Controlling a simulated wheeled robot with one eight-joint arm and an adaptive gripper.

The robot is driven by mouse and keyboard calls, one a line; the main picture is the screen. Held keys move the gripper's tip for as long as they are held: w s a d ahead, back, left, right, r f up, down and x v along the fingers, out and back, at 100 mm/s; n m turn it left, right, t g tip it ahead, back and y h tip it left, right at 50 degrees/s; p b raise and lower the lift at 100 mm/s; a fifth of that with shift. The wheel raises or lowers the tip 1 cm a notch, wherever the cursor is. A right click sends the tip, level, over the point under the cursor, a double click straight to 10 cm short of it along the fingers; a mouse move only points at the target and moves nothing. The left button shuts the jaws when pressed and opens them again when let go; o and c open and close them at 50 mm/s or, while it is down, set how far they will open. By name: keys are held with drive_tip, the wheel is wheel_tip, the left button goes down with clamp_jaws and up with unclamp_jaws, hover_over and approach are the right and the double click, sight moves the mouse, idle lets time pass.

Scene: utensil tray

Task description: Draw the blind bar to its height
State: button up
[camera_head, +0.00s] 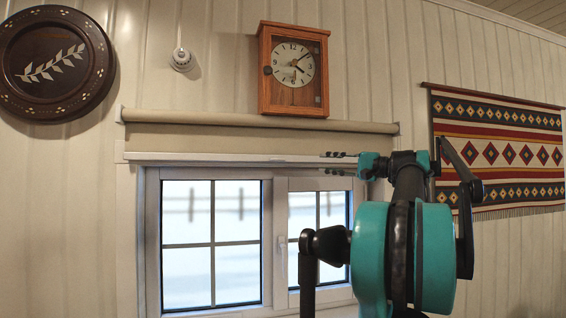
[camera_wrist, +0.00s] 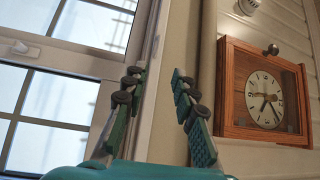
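The window blind (camera_head: 200,140) is a short strip of beige fabric under a roller (camera_head: 260,120), mostly rolled up. A pale bar (camera_head: 215,157) runs along its lower edge, just above the window. My gripper (camera_head: 328,162) reaches in from the right, with one finger above the bar's line and one below it near the right end. In the wrist view my gripper (camera_wrist: 158,72) is open, with a clear gap between its dark-padded fingers. The pale bar (camera_wrist: 152,85) shows between them there. I cannot tell whether it lies inside the gap or behind it; no contact shows.
A white-framed window (camera_head: 212,240) is below the blind. A wooden clock (camera_head: 293,70) hangs just above the roller, with a round knob (camera_head: 181,60) to its left. A dark plate (camera_head: 52,62) hangs at left, a patterned hanging (camera_head: 505,150) at right.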

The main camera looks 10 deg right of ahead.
sight(280, 160)
drive_tip(key=x, duration=1.6)
drive_tip(key=shift+w+a+f, duration=0.2)
drive_tip(key=shift+w+a, duration=0.05)
drive_tip(key=shift+a, duration=0.1)
clamp_jaws()
